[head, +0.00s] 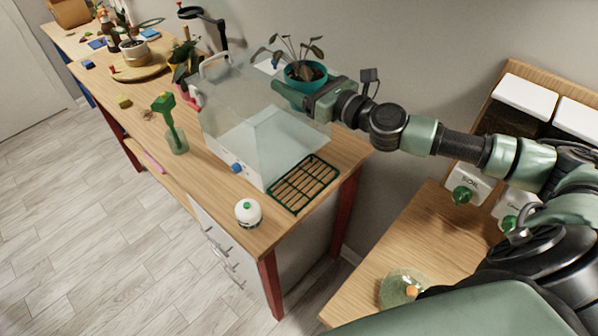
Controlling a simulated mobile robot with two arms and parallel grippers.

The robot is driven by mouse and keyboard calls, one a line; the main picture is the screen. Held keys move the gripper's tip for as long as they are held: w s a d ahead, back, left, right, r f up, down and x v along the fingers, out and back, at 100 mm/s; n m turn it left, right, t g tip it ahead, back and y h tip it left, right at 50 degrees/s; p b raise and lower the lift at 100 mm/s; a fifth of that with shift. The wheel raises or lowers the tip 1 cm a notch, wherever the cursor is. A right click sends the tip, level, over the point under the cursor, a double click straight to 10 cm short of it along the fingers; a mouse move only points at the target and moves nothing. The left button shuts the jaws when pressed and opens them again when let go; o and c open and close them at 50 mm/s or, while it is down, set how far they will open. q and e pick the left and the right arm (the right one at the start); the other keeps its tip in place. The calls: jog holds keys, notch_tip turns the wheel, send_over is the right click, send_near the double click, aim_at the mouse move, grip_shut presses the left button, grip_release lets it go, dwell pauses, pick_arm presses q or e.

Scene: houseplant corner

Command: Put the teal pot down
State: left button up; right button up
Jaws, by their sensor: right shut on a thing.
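The teal pot (305,73) holds a plant with dark leaves and thin stems. It is in the upper middle of the head view, behind and above the right part of the clear box on the wooden table. My right gripper (294,93) reaches in from the right and is shut on the near side of the teal pot. The gripper hides part of the pot's lower side, so I cannot tell whether its base touches anything. My left gripper is not in view.
A clear box (235,125) stands on the wooden table (215,195). Other pots crowd the far end.

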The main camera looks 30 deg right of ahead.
jog(key=b, duration=0.5)
send_over(288, 158)
jog(key=v, duration=0.4)
notch_tip(288, 158, down, 13)
jog(key=shift+w+r, duration=0.2)
jog(key=shift+r, duration=0.05)
notch_tip(288, 158, down, 10)
jog(key=b, duration=0.7)
jog(key=shift+a+r, duration=0.1)
jog(key=shift+r, duration=0.15)
notch_tip(288, 158, down, 5)
jog(key=b, duration=0.4)
jog(key=shift+b, duration=0.35)
jog(key=shift+r, duration=0.1)
jog(key=shift+f, duration=0.25)
jog(key=o, duration=1.7)
